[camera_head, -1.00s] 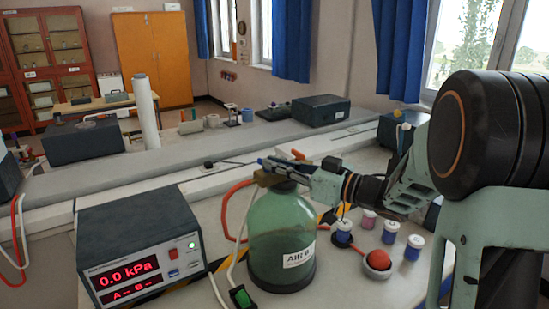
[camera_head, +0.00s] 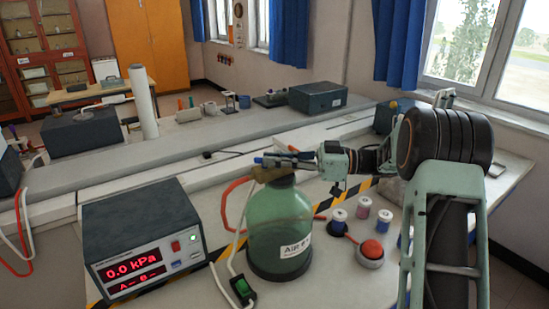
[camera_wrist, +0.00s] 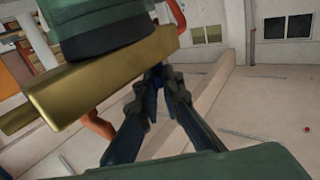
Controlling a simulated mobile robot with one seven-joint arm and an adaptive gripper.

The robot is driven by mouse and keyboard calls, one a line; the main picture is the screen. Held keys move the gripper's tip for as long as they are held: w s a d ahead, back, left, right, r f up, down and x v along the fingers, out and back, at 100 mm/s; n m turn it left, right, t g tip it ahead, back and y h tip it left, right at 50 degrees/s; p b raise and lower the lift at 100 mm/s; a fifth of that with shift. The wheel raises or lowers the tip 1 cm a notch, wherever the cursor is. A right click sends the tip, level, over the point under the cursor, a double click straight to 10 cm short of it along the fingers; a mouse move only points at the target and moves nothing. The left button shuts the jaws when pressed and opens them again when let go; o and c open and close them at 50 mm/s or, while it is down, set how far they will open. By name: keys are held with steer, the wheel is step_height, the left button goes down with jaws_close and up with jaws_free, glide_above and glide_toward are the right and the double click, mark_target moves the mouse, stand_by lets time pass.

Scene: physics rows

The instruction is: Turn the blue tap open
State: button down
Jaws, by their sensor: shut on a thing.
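The green glass jar (camera_head: 280,225) labelled "AIR" stands upright on the bench, with a brass fitting (camera_head: 266,174) on top. The brass fitting looms large in the wrist view (camera_wrist: 100,85). My gripper (camera_head: 272,161) reaches in from the right at the level of the fitting. Its dark fingers (camera_wrist: 158,85) are closed together on the blue tap, beside the brass fitting. A little blue of the tap (camera_wrist: 155,74) shows at the fingertips. The fingers hide most of the tap, so I cannot tell its angle.
A pressure meter (camera_head: 145,240) reading 0.0 kPa stands left of the jar.

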stand_by(0.3)
steer(key=c, duration=2.2)
jaws_free()
steer(key=shift+o, duration=0.5)
steer(key=shift+r, duration=0.1)
